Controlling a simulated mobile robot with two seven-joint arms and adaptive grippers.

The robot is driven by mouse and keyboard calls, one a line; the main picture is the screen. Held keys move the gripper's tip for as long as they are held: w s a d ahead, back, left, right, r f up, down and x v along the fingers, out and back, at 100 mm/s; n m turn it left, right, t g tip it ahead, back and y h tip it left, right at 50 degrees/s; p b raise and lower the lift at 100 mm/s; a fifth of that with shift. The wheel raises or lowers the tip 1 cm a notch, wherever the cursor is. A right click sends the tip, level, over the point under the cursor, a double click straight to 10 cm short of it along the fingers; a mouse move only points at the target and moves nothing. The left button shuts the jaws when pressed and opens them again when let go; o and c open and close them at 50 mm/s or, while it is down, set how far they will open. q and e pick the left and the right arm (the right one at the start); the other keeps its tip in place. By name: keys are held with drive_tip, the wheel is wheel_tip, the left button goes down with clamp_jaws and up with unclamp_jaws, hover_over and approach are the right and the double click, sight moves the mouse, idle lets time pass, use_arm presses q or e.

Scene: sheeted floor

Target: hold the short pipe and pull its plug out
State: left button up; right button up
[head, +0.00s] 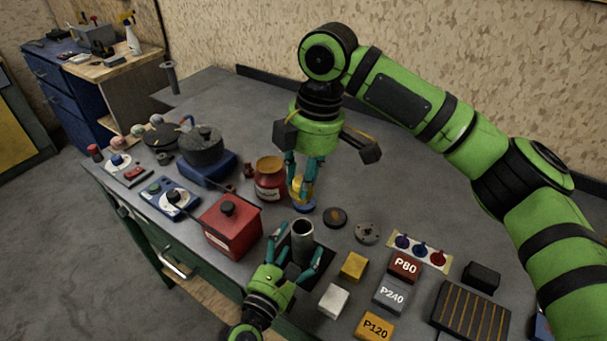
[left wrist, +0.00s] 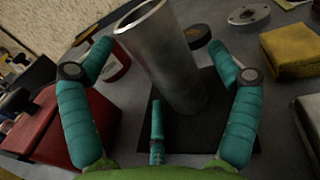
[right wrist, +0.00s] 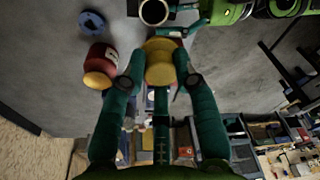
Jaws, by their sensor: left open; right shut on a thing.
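The short grey metal pipe (head: 302,243) stands on a dark square pad, its top mouth open and dark. It also shows in the left wrist view (left wrist: 165,60). My left gripper (head: 292,262) is open, with its teal fingers on either side of the pipe and gaps between. My right gripper (head: 302,185) is beyond the pipe, fingers down, shut on a yellow round piece, seemingly the plug (right wrist: 160,62), apart from the pipe. Blue shows at its lower end in the head view; I cannot tell whether it belongs to it.
A red jar (head: 269,186) stands close left of my right gripper. A red box (head: 231,225) stands left of the pipe. Yellow (head: 354,266) and white (head: 333,301) blocks and labelled sanding blocks (head: 391,294) lie to the right.

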use_arm(q)
drive_tip(key=v, duration=1.1)
drive_tip(key=shift+s, duration=0.35)
drive_tip(key=shift+s+a, duration=0.1)
drive_tip(key=shift+a, duration=0.05)
